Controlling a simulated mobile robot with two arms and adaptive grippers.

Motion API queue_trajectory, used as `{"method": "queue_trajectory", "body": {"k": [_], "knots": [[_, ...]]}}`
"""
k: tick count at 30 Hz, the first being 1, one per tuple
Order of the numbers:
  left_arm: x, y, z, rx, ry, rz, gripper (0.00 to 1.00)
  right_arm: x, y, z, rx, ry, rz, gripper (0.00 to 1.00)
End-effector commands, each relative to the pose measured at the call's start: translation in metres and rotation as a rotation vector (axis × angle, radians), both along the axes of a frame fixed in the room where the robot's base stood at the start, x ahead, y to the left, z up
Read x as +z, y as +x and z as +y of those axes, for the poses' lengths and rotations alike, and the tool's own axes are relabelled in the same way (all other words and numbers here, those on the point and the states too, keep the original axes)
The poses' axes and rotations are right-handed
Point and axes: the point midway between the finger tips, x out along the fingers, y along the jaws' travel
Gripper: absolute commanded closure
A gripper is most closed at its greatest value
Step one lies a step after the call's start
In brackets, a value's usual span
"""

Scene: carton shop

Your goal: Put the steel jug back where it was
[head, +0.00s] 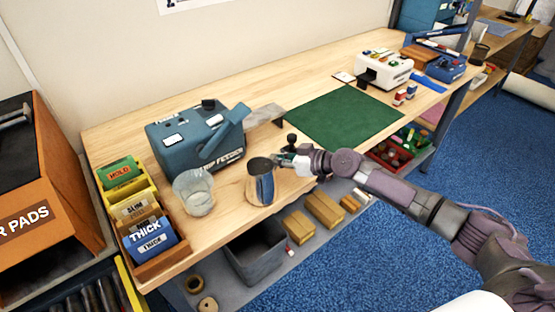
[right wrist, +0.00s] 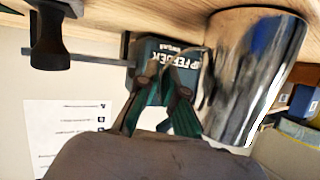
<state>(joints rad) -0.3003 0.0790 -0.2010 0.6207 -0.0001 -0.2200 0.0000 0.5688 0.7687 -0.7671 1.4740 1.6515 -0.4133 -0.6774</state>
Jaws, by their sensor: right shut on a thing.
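The shiny steel jug (head: 261,186) is upright at the front edge of the wooden bench, right of a clear glass jar (head: 195,193). My right gripper (head: 281,160) reaches in from the right and is shut on the jug at its right side. In the right wrist view, which is upside down, the jug (right wrist: 252,75) is large beside the closed fingers (right wrist: 168,72). The exact grip point is hard to make out. The jug's base is at or very near the bench top; I cannot tell if it touches. My left gripper is not in view.
A teal feeder machine (head: 198,138) stands behind the jug. A box of coloured cards (head: 150,268) is at left. A small black-knobbed tool (head: 292,141) stands close behind my gripper. The green mat (head: 343,118) is bare. A grey bin (head: 256,252) sits below the front edge.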

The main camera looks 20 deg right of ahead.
Motion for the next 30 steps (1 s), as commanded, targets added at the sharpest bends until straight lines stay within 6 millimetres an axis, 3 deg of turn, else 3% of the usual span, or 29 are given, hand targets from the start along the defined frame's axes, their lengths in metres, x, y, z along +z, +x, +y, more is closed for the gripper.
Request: {"method": "queue_trajectory", "body": {"k": [1, 5, 17, 30], "knots": [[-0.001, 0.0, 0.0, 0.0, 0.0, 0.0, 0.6, -0.001, 0.0, 0.0, 0.0, 0.0, 0.0, 0.88], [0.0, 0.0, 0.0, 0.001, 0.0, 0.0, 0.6, 0.0, 0.0, 0.0, 0.0, 0.0, 0.0, 0.68], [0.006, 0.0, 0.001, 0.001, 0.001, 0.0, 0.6, 0.005, -0.001, -0.001, -0.001, -0.001, 0.001, 0.68], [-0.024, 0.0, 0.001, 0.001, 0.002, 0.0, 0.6, 0.031, -0.063, -0.057, 0.0, -0.004, 0.002, 0.68]]}}
